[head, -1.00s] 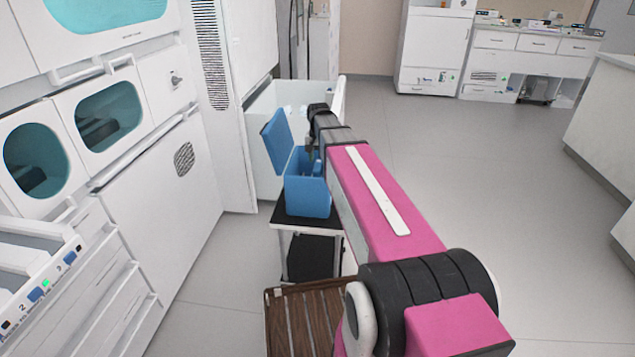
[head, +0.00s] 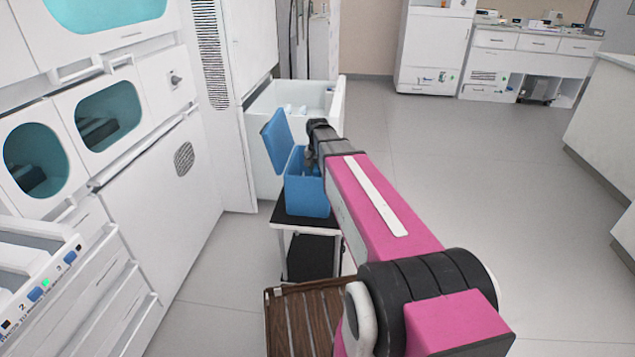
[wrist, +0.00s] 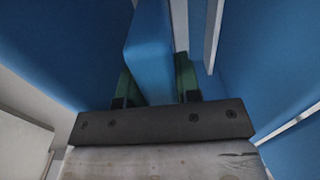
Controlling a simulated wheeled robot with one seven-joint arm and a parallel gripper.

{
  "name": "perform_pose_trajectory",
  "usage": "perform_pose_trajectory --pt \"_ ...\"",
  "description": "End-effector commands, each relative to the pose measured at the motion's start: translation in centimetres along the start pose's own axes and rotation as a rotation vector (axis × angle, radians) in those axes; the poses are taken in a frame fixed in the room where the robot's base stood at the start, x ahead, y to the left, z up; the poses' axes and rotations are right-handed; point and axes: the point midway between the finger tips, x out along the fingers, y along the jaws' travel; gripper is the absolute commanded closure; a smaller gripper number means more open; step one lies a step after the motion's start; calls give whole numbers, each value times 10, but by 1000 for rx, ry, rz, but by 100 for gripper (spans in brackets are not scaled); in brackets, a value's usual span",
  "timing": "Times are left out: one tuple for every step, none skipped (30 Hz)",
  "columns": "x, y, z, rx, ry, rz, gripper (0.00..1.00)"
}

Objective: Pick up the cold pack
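The cold pack (wrist: 150,50) is a flat blue slab in the wrist view, standing on edge between the fingers of my gripper (wrist: 158,80). A dark finger with a green pad is on each side of it, and the fingers look spread around it. Contact with the pads is hard to see. In the head view my gripper (head: 311,160) reaches down into an open blue cooler box (head: 307,198). The pack is mostly hidden there by the gripper and box walls.
The cooler's lid (head: 287,137) stands up on its left side. The box sits on a small black-topped cart (head: 300,222). A brown slatted surface (head: 300,310) is in front. Floor to the right is clear.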

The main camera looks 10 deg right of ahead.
Motion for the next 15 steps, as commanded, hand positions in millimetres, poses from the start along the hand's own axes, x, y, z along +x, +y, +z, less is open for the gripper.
perform_pose_trajectory --pt "0 0 0 0 0 0 97" --pt "0 0 0 0 0 0 97" --pt "0 0 0 0 0 0 97" --pt "0 0 0 0 0 0 97" --pt "0 0 0 0 0 0 97" --pt "0 0 0 0 0 0 97" --pt "-1 0 0 0 0 0 97" --pt "-1 0 0 0 0 0 97" --pt "-3 0 0 0 0 0 97" --pt "-5 0 0 0 0 0 97" --pt "-7 0 0 0 0 0 97" --pt "-11 0 0 0 0 0 97" --pt "-14 0 0 0 1 0 97" --pt "-18 0 0 0 1 0 97" --pt "-25 0 0 0 2 -1 97"
